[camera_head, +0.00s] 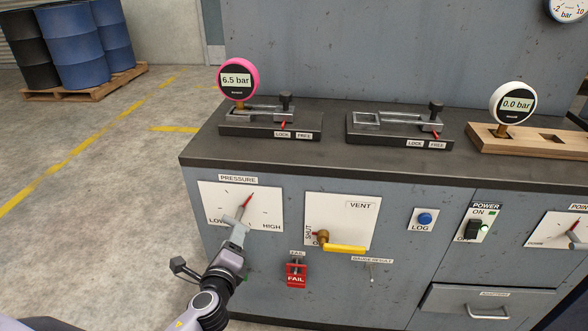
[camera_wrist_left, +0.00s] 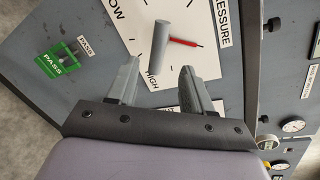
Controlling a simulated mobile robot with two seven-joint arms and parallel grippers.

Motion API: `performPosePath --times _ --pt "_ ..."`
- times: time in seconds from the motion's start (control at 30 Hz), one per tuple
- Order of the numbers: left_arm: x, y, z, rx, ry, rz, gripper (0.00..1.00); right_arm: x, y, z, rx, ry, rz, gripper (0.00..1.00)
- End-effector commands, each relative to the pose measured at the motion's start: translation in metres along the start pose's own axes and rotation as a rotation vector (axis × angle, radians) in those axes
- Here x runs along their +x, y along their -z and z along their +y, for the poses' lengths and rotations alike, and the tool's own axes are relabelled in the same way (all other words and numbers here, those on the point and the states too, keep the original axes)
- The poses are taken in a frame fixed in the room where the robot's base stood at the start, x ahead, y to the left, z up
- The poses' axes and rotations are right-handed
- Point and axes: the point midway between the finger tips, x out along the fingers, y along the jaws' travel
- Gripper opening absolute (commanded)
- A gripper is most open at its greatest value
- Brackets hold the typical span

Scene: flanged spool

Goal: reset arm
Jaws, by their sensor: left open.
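My left gripper (camera_head: 238,232) is in front of the PRESSURE panel (camera_head: 268,205) on the bench's front face. In the left wrist view its two fingers (camera_wrist_left: 158,78) are spread apart with nothing held between them. The pressure knob, a grey post (camera_wrist_left: 161,42) with a red pointer (camera_wrist_left: 185,42), shows just beyond the fingertips and roughly in line with the gap. In the head view the red pointer (camera_head: 246,200) tilts up and right, and the gripper partly hides the knob. My right gripper is in neither view.
A pink gauge (camera_head: 237,79) reading 6.5 bar sits in the left clamp on the bench top. A second clamp (camera_head: 395,124) is empty. A white gauge (camera_head: 512,103) reads 0.0 bar. The yellow VENT handle (camera_head: 345,249) and red FAIL tag (camera_head: 296,275) are right of my gripper.

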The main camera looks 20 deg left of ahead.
Motion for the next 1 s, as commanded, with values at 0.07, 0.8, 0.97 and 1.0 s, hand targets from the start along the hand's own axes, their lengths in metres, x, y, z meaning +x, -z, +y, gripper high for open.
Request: performPosePath --times 0.07,0.8,0.97,1.0 --pt "0.000 0.000 0.000 -0.001 0.000 0.001 0.51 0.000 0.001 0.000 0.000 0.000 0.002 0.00" --pt "-0.191 0.057 0.012 -1.605 -0.624 0.278 0.51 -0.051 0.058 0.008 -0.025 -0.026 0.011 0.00" --pt "-0.212 0.059 0.006 -1.813 -0.712 0.259 0.51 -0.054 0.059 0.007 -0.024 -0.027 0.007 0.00" --pt "-0.215 0.059 0.005 -1.837 -0.723 0.257 0.51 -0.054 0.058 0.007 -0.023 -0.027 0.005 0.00"
